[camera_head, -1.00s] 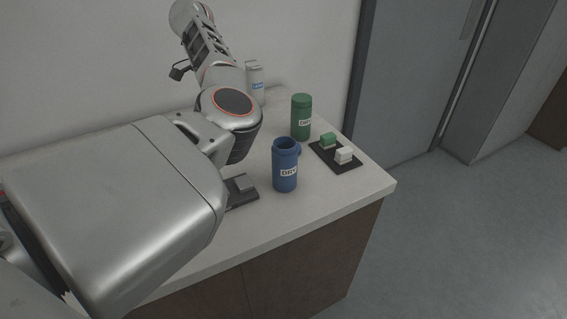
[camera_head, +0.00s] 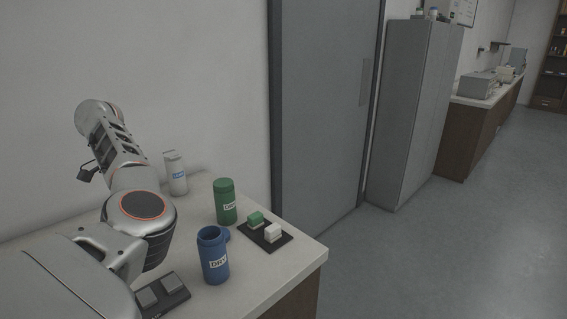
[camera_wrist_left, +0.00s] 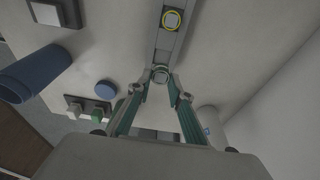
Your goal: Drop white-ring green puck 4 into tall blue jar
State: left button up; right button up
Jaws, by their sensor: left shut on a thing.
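The tall blue jar (camera_head: 213,258) stands upright and open near the counter's front edge. It also shows at the left of the left wrist view (camera_wrist_left: 38,72). My left gripper (camera_wrist_left: 158,82) is shut on a small round puck (camera_wrist_left: 160,73) with a pale ring and a greenish centre. The puck is at the end of a grey strip, and I cannot tell whether it touches the strip. The gripper is away from the jar. In the head view my arm hides the fingers and puck. My right gripper is not in view.
A green jar (camera_head: 225,202), a white bottle (camera_head: 176,174) and a dark tray (camera_head: 282,243) with green and white blocks stand behind. A yellow-ringed puck (camera_wrist_left: 171,19) sits on the strip. A dark base with grey blocks (camera_head: 172,285) is left of the jar.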

pick_arm(q)
jog(key=x, duration=0.1)
jog(key=b+x, duration=0.1)
jog(key=x, duration=0.2)
jog(key=shift+s+a+f, duration=0.2)
jog(key=shift+s+a, duration=0.05)
jog(key=shift+a, duration=0.05)
jog(key=shift+f+b, duration=0.3)
jog(key=shift+b, duration=0.1)
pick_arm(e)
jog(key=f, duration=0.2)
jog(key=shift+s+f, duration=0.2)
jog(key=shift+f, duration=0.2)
pick_arm(q)
jog(key=shift+r, duration=0.1)
jog(key=shift+a, duration=0.1)
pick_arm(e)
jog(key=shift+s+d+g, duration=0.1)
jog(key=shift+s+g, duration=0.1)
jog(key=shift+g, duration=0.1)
